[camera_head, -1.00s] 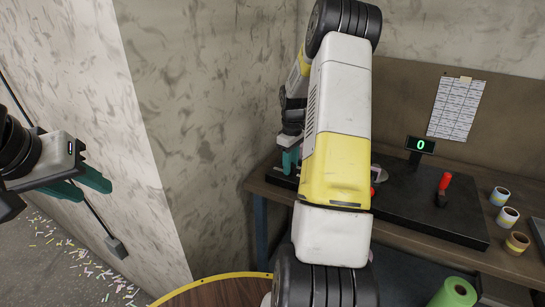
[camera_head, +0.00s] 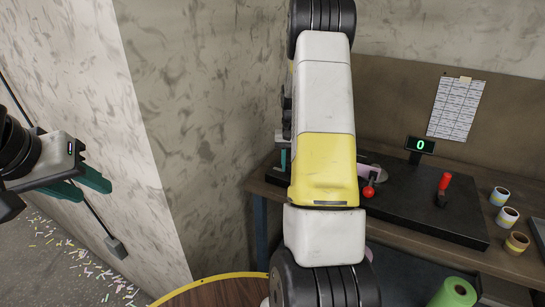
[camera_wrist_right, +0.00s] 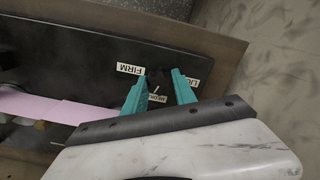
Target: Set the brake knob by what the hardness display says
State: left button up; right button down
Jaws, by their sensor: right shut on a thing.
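The hardness display (camera_head: 420,145) stands at the back of the black board (camera_head: 415,200) and shows a green 0. In the right wrist view the dark brake knob (camera_wrist_right: 157,80) is between the teal fingers of my right gripper (camera_wrist_right: 160,84), which is shut on it. Labels sit around it: FIRM (camera_wrist_right: 131,69) on the left, one partly hidden that seems to read MEDIUM (camera_wrist_right: 152,97), and one starting LI (camera_wrist_right: 193,81) on the right. In the head view my right arm hides the knob. My left gripper (camera_head: 87,187) is open and empty, away from the table.
Two red-topped levers (camera_head: 444,181) (camera_head: 369,190) stand on the board. A pink strip (camera_wrist_right: 45,107) lies left of the knob. A sheet (camera_head: 456,108) hangs on the back panel.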

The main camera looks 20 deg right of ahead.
jog(key=m, duration=0.7)
jog(key=shift+w, duration=0.1)
jog(key=m, duration=0.7)
jog(key=shift+d, duration=0.1)
dwell(0.3)
jog(key=c, duration=1)
grip_release()
notch_tip(320, 180, up, 8)
jog(key=shift+f, duration=0.1)
